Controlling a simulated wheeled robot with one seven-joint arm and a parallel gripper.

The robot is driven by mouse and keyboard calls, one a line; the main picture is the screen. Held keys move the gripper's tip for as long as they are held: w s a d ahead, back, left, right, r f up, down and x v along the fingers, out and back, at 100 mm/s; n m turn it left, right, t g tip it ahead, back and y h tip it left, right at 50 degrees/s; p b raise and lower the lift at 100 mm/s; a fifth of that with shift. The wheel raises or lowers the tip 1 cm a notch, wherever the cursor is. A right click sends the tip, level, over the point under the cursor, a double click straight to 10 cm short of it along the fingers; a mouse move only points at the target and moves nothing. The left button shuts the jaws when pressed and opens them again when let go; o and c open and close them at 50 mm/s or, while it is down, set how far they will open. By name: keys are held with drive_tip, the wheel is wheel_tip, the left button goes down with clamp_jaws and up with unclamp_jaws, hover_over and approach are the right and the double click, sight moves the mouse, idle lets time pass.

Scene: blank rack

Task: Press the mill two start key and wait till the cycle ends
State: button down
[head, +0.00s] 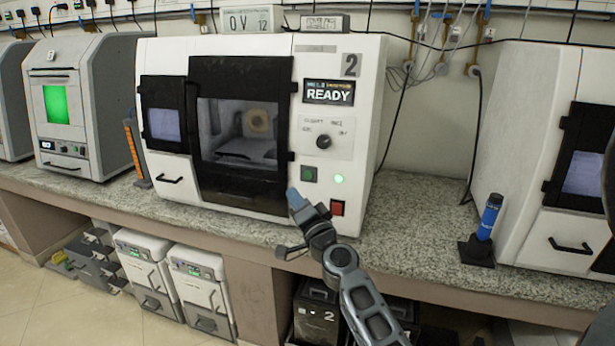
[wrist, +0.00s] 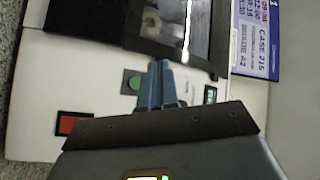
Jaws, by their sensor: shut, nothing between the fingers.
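Mill two (head: 300,60) is a white cabinet marked 2, its display (head: 328,92) reading READY. Its black-framed door (head: 243,185) is shut, with a pale round blank visible inside. The green key (head: 309,174) is on its lower front, left of a lit green lamp (head: 339,179) and above a red key (head: 337,208). My gripper (head: 293,194) is shut and empty, its blue fingertips just below left of the green key. In the wrist view the green key (wrist: 131,83) shows beside the fingertips (wrist: 156,66); contact cannot be told. The red key (wrist: 73,124) is further left.
Other machines stand left (head: 62,75) and right (head: 530,120) on the speckled counter (head: 415,215). A blue cylinder on a black base (head: 488,218) stands at the right. A blue-and-white panel reading CASE 215 and A2 (wrist: 258,38) shows in the wrist view.

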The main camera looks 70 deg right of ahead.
drive_tip(key=shift+w+d+f+b, duration=0.15)
drive_tip(key=shift+d+b, duration=0.15)
drive_tip(key=shift+d, duration=1.65)
drive_tip(key=shift+w+d+f+b, duration=0.15)
drive_tip(key=shift+d+b, duration=0.1)
drive_tip(key=shift+d, duration=1.7)
drive_tip(key=shift+r, duration=0.1)
drive_tip(key=shift+d, duration=0.4)
drive_tip(key=shift+d+b, duration=0.35)
drive_tip(key=shift+b, duration=0.1)
drive_tip(key=shift+a, duration=0.75)
drive_tip(key=shift+s+a+r+p, duration=0.15)
drive_tip(key=shift+a+p, duration=0.15)
drive_tip(key=shift+a, duration=0.95)
drive_tip(key=shift+s+a+p, duration=0.1)
drive_tip(key=shift+a+p, duration=0.2)
drive_tip(key=shift+a, duration=0.95)
